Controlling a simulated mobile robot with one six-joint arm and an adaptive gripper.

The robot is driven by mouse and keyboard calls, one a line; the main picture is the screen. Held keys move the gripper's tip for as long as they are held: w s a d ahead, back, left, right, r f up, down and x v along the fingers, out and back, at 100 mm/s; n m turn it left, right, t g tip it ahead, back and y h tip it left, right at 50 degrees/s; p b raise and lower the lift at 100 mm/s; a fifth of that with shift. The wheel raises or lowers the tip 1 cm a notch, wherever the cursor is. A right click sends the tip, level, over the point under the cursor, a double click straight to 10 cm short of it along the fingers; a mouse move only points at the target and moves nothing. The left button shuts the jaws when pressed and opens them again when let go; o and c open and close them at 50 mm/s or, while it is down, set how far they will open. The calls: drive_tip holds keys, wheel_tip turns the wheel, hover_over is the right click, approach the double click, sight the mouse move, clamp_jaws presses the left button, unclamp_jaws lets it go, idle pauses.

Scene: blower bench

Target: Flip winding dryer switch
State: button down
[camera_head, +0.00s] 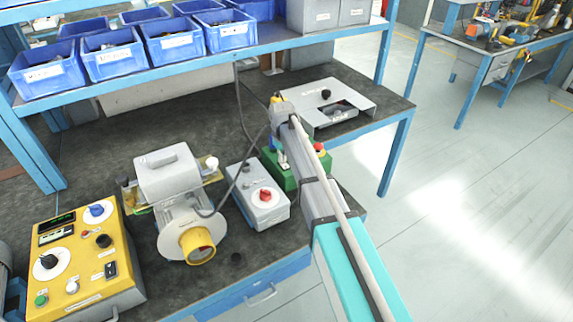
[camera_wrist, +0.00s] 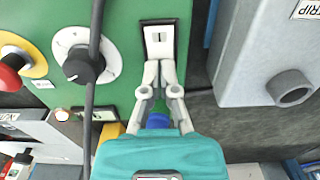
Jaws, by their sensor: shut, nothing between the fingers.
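In the wrist view, a rocker switch (camera_wrist: 159,36) with a white face marked "I" in a black frame is set in a green panel (camera_wrist: 122,22). My gripper (camera_wrist: 160,66) is shut and empty, its grey fingertips together at the switch's lower edge. I cannot tell whether they touch it. In the head view, the green box (camera_head: 286,180) stands on the bench, partly hidden by my arm, and the switch is not clearly visible there. No label naming the winding dryer is readable.
A dark knob (camera_wrist: 82,66) and a red button (camera_wrist: 12,62) sit left of the switch. A cable crosses in front of the panel. A grey housing (camera_wrist: 250,60) with a tube stands right. A grey box with a red knob (camera_head: 262,198) and a blower (camera_head: 178,190) stand left on the bench.

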drive_tip(key=shift+f, duration=0.15)
drive_tip(key=shift+r+p, duration=3.45)
drive_tip(key=shift+r, duration=0.1)
drive_tip(key=shift+s+d, duration=0.1)
drive_tip(key=s+d+m, duration=0.6)
drive_tip(key=s+d, duration=1.7)
drive_tip(key=s, duration=0.3)
drive_tip(key=shift+d+m, duration=0.35)
drive_tip(key=shift+m, duration=0.05)
